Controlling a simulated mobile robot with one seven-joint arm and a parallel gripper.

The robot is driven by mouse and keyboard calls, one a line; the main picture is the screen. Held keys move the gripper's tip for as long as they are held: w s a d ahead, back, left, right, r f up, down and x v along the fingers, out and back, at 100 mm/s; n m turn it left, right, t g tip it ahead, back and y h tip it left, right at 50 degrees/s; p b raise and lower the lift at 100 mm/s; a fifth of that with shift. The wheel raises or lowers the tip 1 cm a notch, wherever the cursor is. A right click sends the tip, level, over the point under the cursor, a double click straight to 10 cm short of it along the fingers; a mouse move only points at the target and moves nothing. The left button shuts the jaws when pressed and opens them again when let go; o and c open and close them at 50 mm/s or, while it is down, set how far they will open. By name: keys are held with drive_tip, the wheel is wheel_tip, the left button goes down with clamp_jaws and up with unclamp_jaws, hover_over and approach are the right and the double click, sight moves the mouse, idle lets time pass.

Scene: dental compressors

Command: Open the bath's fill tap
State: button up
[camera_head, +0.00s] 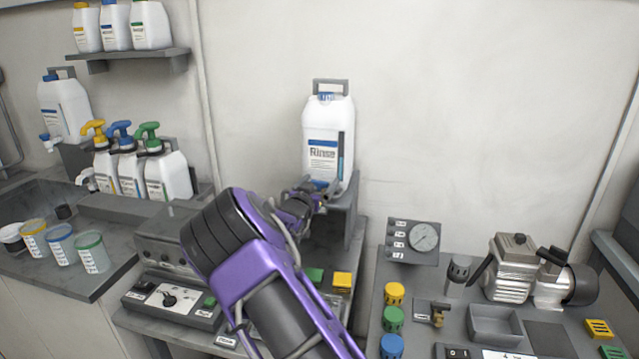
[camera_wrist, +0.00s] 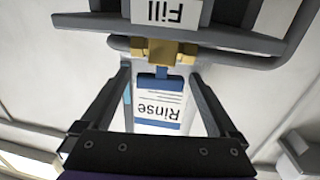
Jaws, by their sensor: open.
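The brass fill tap (camera_wrist: 155,50) shows in the wrist view on a grey pipe or rail, beside a plate marked "Fill" (camera_wrist: 168,12), which appears upside down. The white jug labelled "Rinse" (camera_head: 327,135) stands on a grey raised stand in the head view. Its label, inverted, also shows between my fingers in the wrist view (camera_wrist: 158,110). My gripper (camera_wrist: 160,76) is open, one finger on each side of the view, with the tap just past the fingertips and roughly centred. In the head view my gripper (camera_head: 303,198) is in front of the stand, and my arm hides the tap.
A grey control box (camera_head: 172,298) is on the bench to the left of my arm. A pressure gauge panel (camera_head: 412,240), coloured knobs and a compressor (camera_head: 512,268) are to the right. Pump bottles (camera_head: 140,172) and cups (camera_head: 92,250) are at the left.

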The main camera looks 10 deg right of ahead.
drive_tip(key=c, duration=1.4)
drive_tip(key=shift+f+b, duration=0.1)
drive_tip(key=shift+b, duration=0.4)
drive_tip(key=shift+y+b, duration=0.3)
drive_tip(key=shift+b, duration=0.25)
drive_tip(key=shift+r+n+t+y+b, duration=0.2)
drive_tip(key=shift+n+t+y+b, duration=0.2)
drive_tip(key=shift+n+y+b, duration=0.5)
drive_tip(key=o, duration=1.4)
